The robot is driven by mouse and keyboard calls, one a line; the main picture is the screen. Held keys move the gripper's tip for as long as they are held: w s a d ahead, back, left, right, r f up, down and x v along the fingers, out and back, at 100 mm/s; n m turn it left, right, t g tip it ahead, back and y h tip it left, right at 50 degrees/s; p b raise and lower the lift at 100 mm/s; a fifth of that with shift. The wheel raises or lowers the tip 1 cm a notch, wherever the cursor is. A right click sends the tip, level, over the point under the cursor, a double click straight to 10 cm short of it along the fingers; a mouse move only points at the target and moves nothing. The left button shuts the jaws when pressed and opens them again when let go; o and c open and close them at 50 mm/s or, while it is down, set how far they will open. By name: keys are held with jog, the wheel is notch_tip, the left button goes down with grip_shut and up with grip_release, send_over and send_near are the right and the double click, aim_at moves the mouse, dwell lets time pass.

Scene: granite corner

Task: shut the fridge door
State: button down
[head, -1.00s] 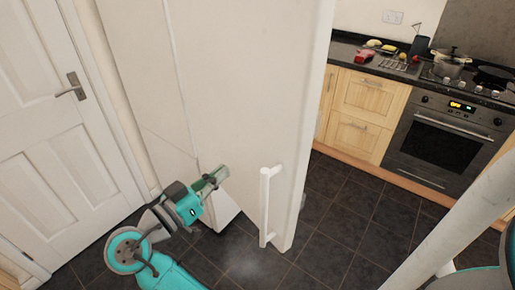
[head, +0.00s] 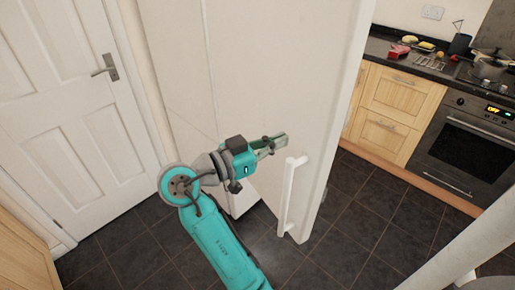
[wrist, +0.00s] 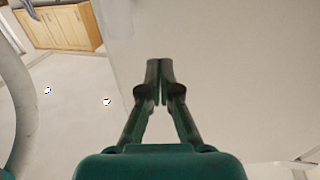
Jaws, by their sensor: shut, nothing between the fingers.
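The fridge door (head: 285,85) is a tall white panel in the middle of the head view, with a white vertical bar handle (head: 288,195) near its right edge. I cannot tell from this angle how far it stands open. My gripper (head: 283,141) is shut and empty, in front of the door face, just left of and above the handle's top end. I cannot tell whether it touches the door. In the wrist view my shut fingertips (wrist: 159,75) point at the plain pale door surface (wrist: 235,75). The fridge's inside is hidden.
A white room door (head: 65,120) with a metal lever handle stands at the left. Wooden cabinets (head: 395,115) and an oven (head: 465,150) stand at the back right, under a dark worktop with several items. Dark tiled floor (head: 355,235) is clear right of the fridge door.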

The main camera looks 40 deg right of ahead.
aim_at(301, 132)
jog(key=shift+x, duration=2)
jog(key=shift+d, duration=0.1)
